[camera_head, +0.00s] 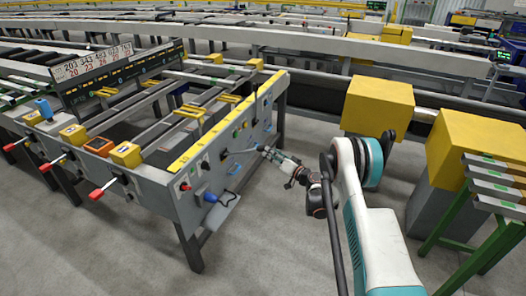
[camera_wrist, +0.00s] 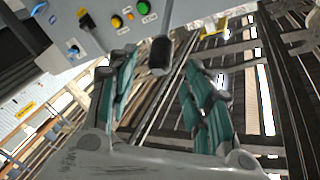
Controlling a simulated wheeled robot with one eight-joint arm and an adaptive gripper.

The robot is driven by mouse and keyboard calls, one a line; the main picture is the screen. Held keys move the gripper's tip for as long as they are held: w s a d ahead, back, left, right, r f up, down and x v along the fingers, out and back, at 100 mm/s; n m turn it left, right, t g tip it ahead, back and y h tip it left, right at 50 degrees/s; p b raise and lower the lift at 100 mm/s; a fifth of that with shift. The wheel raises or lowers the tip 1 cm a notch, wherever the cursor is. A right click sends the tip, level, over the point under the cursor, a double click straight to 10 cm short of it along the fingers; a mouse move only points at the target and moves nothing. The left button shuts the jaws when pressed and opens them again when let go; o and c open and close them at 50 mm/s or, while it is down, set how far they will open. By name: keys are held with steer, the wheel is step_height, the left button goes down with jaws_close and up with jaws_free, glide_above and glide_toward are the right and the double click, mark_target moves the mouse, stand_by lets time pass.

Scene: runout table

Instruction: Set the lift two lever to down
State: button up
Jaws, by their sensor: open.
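A control panel (camera_wrist: 105,38) on the end of the runout table shows at the top of the wrist view. A lever with a black knob (camera_wrist: 161,54) sticks out from it, between the fingertips of my gripper (camera_wrist: 158,66). My gripper is open, with its teal-padded fingers on either side of the knob and gaps showing at both sides. In the head view my gripper (camera_head: 266,152) is at the right part of the panel face (camera_head: 215,150). The lever is too small to make out there. I cannot read which lever is lift two.
The panel also bears a yellow button (camera_wrist: 116,22), a green button (camera_wrist: 143,8) and a black switch (camera_wrist: 86,19). Red-handled levers (camera_head: 98,193) stick out at the table's left side. Yellow boxes (camera_head: 378,105) stand at the right. The floor before the panel is clear.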

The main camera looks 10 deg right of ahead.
mark_target(263, 148)
steer(key=b+x, duration=0.1)
steer(key=x, duration=0.5)
steer(key=shift+w+a+b, duration=0.2)
steer(key=shift+w+b, duration=0.2)
jaws_close()
